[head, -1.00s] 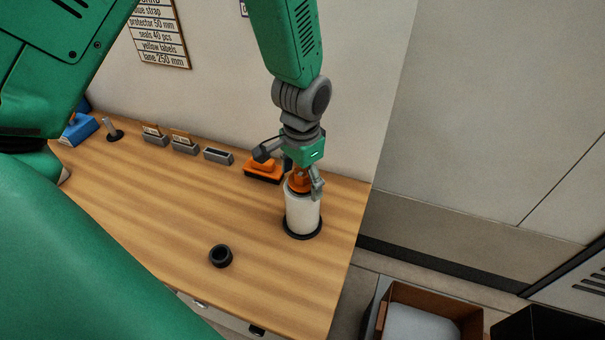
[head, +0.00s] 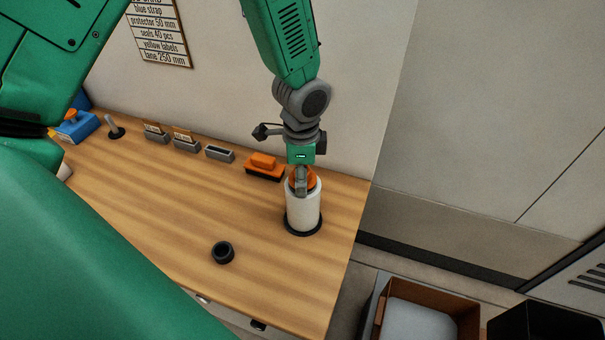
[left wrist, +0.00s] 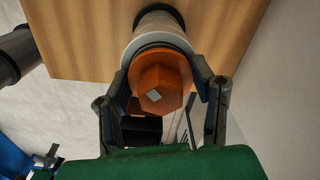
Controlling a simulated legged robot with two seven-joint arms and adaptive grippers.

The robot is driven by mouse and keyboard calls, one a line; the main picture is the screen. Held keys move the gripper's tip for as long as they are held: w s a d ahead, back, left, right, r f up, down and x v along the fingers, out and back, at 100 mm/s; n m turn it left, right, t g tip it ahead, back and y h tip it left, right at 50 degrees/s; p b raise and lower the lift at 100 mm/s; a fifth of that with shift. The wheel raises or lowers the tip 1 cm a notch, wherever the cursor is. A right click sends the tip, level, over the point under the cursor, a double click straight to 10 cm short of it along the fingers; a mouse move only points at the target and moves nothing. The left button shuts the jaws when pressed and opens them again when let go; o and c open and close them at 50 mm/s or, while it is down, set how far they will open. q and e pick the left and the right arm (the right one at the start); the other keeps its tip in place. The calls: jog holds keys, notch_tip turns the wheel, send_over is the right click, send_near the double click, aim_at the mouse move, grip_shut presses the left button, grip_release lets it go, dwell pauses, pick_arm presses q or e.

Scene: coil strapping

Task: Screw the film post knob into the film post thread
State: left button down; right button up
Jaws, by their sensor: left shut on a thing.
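The orange film post knob (head: 312,181) sits on top of a white film roll (head: 303,213), which stands upright on a black round base (head: 303,233) near the table's right edge. My left gripper (head: 302,186) points down from above and is shut on the knob. In the left wrist view the faceted knob (left wrist: 163,86) lies between the two fingers, with the roll (left wrist: 160,32) beyond it. The film post thread is hidden beneath the knob and inside the roll. My right gripper is not in view.
An orange and black tool (head: 264,167) lies close behind the roll. Small grey bins (head: 187,146) line the back of the wooden table (head: 160,205). A black ring (head: 223,252) lies toward the front. A cardboard box (head: 383,312) stands beyond the right edge.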

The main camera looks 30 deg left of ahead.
pick_arm(q)
jog(key=m, duration=0.5)
jog(key=shift+w, duration=0.1)
jog(key=m, duration=0.3)
jog(key=shift+m, duration=0.8)
jog(key=c, duration=1.1)
grip_release()
jog(key=shift+w+d+m, duration=0.1)
jog(key=shift+m, duration=0.6)
jog(key=o, duration=0.5)
